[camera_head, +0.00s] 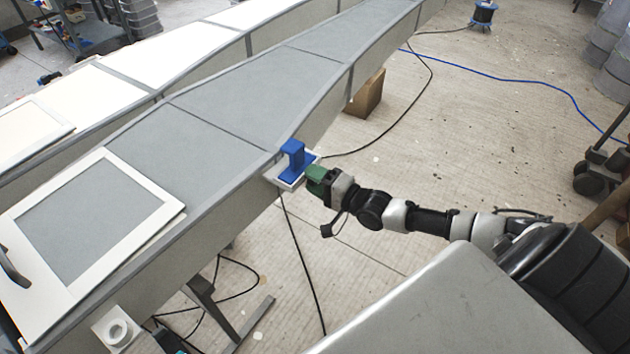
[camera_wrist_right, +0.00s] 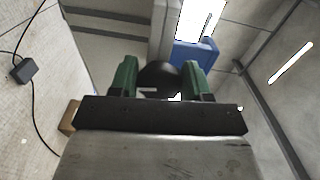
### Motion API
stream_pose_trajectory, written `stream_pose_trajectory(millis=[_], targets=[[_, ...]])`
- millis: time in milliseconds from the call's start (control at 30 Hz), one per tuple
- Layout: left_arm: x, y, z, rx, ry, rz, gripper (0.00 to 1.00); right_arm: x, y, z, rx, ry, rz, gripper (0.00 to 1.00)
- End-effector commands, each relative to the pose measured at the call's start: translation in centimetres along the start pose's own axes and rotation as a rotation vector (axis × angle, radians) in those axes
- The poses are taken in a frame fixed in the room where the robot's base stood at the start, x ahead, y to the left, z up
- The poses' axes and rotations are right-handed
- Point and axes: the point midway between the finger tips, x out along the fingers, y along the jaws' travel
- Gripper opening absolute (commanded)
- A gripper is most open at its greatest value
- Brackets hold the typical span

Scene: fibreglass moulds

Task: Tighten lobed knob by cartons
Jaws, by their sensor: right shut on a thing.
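A blue clamp (camera_head: 292,160) on a pale plate (camera_head: 287,181) sits at the near edge of the long grey mould (camera_head: 225,95). The blue part also shows in the right wrist view (camera_wrist_right: 196,52). A dark round knob (camera_wrist_right: 159,76) lies between the green fingers of my right gripper (camera_wrist_right: 160,80), which is shut on it. In the head view my right gripper (camera_head: 316,181) is against the plate, and the knob is hidden there; its lobes are hard to make out. A brown carton (camera_head: 368,95) stands on the floor beyond, under the mould. My left gripper is not seen.
A white frame (camera_head: 150,222) lies on the mould at left. A white block with a round ring (camera_head: 117,331) is at the near lower left. Black cables and a blue hose (camera_head: 500,79) run over the floor. Drums (camera_head: 608,40) and a wheeled cart stand at right.

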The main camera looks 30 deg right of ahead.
Motion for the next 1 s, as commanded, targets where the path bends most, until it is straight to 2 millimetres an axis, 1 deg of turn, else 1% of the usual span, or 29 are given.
stream_pose_trajectory(millis=[33, 233, 633, 667, 800, 833, 1000], targets=[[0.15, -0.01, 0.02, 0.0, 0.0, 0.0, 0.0, -0.06, 0.24, 0.12, 0.015, -0.002, 0.004, 0.24], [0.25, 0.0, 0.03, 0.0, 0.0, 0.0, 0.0, -0.07, 0.19, 0.13, 0.05, -0.002, 0.005, 0.24], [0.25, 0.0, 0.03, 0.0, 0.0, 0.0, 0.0, -0.07, 0.17, 0.14, 0.056, -0.002, 0.005, 0.24], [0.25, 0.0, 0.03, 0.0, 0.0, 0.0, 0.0, -0.07, 0.17, 0.14, 0.056, -0.002, 0.005, 0.49], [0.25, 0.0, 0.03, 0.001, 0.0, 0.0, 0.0, -0.05, 0.12, 0.1, 0.055, -0.001, 0.004, 0.7], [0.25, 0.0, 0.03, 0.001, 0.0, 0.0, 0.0, -0.04, 0.1, 0.09, 0.055, -0.001, 0.003, 0.73], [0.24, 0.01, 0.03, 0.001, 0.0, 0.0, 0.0, -0.02, 0.04, 0.05, 0.054, -0.001, 0.002, 0.73]])
